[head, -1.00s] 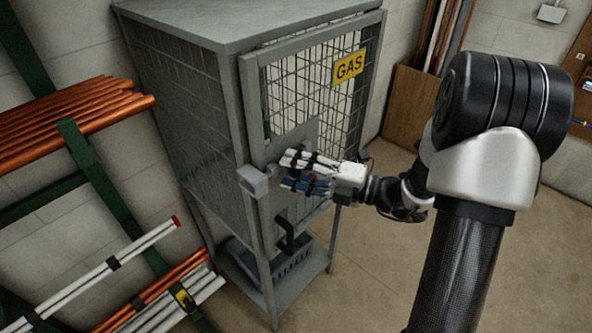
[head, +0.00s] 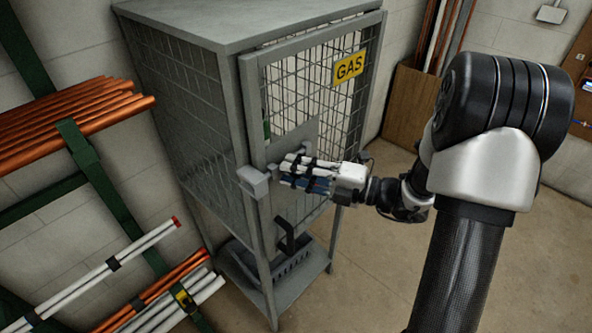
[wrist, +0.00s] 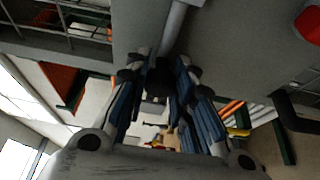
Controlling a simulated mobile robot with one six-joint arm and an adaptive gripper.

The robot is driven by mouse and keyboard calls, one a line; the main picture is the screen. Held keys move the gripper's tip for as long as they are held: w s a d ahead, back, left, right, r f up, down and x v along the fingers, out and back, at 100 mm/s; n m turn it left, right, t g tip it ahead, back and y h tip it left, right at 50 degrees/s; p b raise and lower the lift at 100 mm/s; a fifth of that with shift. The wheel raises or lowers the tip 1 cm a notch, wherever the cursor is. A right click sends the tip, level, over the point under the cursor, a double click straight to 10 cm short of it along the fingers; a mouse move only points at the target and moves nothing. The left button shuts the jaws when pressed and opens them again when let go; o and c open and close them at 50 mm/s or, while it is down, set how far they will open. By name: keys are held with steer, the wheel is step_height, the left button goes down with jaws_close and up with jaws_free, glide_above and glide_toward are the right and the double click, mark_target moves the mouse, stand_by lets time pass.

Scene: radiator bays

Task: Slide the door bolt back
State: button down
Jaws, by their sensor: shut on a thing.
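The grey mesh cage door with a yellow GAS sign (head: 349,67) is closed in its frame in the head view. A grey box-shaped keeper (head: 252,181) sits on the left post beside the door's edge. My gripper (head: 287,172) is in front of the door plate, just right of the keeper. In the wrist view its fingers (wrist: 160,72) are shut on the dark knob of the door bolt, whose grey rod (wrist: 174,28) runs up from between the fingertips. The fingers hide most of the knob, and the head view hides the bolt behind them.
Copper pipes (head: 70,120) on a green rack stand to the left, with white pipes (head: 105,270) lower down. The floor (head: 390,270) right of the cage is clear.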

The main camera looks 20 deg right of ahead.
steer(key=w+d+p, duration=0.1)
steer(key=d, duration=0.1)
steer(key=w+d+p, duration=0.1)
steer(key=d+p, duration=0.1)
steer(key=shift+w, duration=0.2)
steer(key=c, duration=1.4)
jaws_free()
steer(key=shift+d, duration=0.15)
steer(key=shift+o, duration=0.3)
steer(key=v, duration=1.2)
